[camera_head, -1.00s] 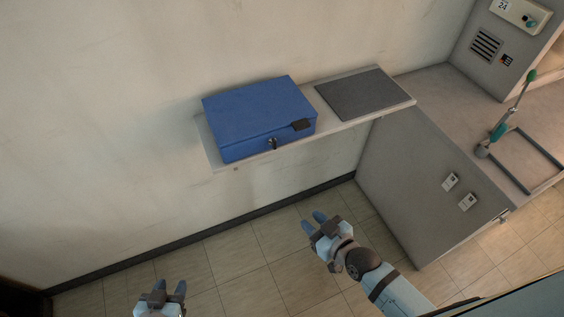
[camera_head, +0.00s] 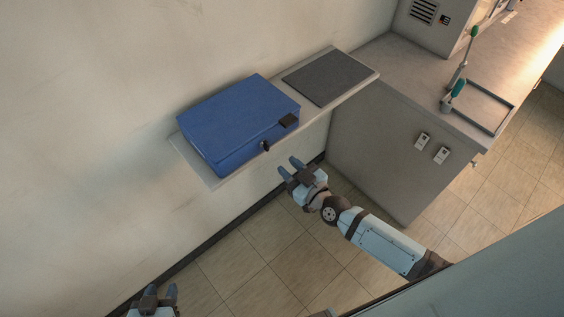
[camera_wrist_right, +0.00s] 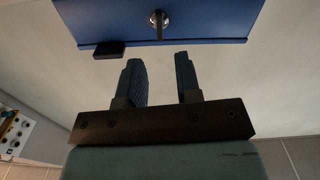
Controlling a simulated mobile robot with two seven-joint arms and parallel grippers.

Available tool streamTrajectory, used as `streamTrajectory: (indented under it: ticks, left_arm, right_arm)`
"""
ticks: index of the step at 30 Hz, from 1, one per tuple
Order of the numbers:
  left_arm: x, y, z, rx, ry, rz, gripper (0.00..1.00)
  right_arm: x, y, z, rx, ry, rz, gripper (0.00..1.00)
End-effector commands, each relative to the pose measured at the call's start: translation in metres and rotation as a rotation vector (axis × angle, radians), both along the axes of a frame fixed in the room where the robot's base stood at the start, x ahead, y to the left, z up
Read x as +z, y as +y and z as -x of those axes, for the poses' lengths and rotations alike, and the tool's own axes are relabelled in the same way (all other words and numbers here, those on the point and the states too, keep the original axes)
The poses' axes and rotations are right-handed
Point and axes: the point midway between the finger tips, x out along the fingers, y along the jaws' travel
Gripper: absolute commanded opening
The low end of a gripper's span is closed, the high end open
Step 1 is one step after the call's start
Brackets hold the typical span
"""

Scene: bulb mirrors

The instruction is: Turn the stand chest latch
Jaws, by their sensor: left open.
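The blue chest (camera_head: 235,118) sits closed on a wall shelf in the head view. Its latch (camera_head: 265,145), a small dark and metal knob, is on the front face, beside a dark tab (camera_head: 289,120) at the lid edge. In the right wrist view the latch (camera_wrist_right: 157,20) shows on the chest's front (camera_wrist_right: 190,22), ahead of the fingers. My right gripper (camera_head: 289,166) is open and empty, below and in front of the chest, apart from the latch. It also shows in the right wrist view (camera_wrist_right: 162,80). My left gripper (camera_head: 160,292) is open at the bottom left.
The shelf (camera_head: 211,181) carries a dark grey mat (camera_head: 327,77) to the right of the chest. A grey cabinet (camera_head: 375,150) with a counter stands to the right, holding a green-handled device (camera_head: 459,88) and a frame (camera_head: 482,107). The floor below is open.

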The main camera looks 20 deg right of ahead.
Motion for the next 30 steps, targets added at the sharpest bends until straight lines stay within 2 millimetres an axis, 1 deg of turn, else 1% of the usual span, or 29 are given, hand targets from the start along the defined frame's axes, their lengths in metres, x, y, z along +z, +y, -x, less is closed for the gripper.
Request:
streamTrajectory:
  ticks: [5,20,30]
  left_arm:
    - [-0.003,-0.003,0.001,0.000,0.002,0.005,0.43]
    - [-0.017,-0.005,0.002,-0.006,0.007,0.008,0.43]
    - [-0.012,-0.005,-0.001,-0.008,0.001,0.008,0.43]
  right_arm:
    - [-0.001,0.004,-0.012,-0.002,-0.001,0.000,0.32]
    - [-0.001,0.025,-0.068,-0.002,-0.002,-0.002,0.32]
    - [0.000,0.026,-0.072,0.000,0.000,0.001,0.32]
